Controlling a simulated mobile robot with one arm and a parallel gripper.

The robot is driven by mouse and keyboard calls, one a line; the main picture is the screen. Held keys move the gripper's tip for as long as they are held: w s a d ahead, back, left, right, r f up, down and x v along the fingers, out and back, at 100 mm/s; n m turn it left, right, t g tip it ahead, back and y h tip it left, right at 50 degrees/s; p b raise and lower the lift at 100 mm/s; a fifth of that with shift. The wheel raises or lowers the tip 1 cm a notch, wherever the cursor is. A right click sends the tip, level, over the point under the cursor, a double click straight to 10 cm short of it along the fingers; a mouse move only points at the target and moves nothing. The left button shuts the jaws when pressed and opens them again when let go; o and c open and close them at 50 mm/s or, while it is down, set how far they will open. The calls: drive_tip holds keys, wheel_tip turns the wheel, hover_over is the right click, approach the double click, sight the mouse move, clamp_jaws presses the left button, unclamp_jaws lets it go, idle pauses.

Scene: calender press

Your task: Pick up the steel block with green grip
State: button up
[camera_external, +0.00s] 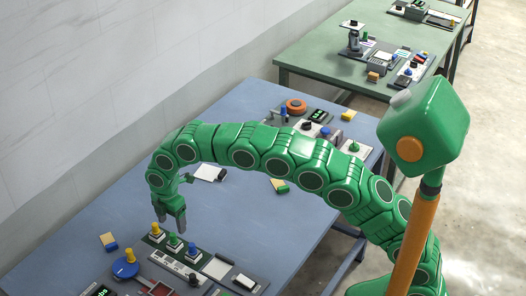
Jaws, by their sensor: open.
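A steel block with a green grip (174,242) stands on a dark base plate near the front of the blue table. It is in the middle of a short row. A block with a yellow grip (156,232) stands to its left and one with a blue grip (191,251) to its right. My gripper (171,220) points down, open and empty, and appears just above or behind the row. Its fingertips look apart from the green grip, though the exact height gap is hard to tell from this view.
A blue disc with a yellow knob (125,268) lies at the front left. A white card-like piece (208,173) lies behind my gripper. More knobs and devices stand at the far side, including another green knob (354,147).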

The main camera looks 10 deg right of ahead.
sight(175, 235)
drive_tip(key=shift+s+a+f, duration=0.1)
drive_tip(key=shift+a+f, duration=0.1)
drive_tip(key=shift+f, duration=3.8)
drive_tip(key=c, duration=1.2)
drive_tip(key=shift+r, duration=0.1)
drive_tip(key=shift+r, duration=1.55)
drive_tip(key=shift+s+d+r, duration=0.35)
drive_tip(key=shift+r, duration=0.2)
drive_tip(key=s+d+r, duration=0.7)
drive_tip(key=d+r, duration=0.1)
drive_tip(key=d, duration=0.3)
drive_tip(key=shift+r, duration=0.3)
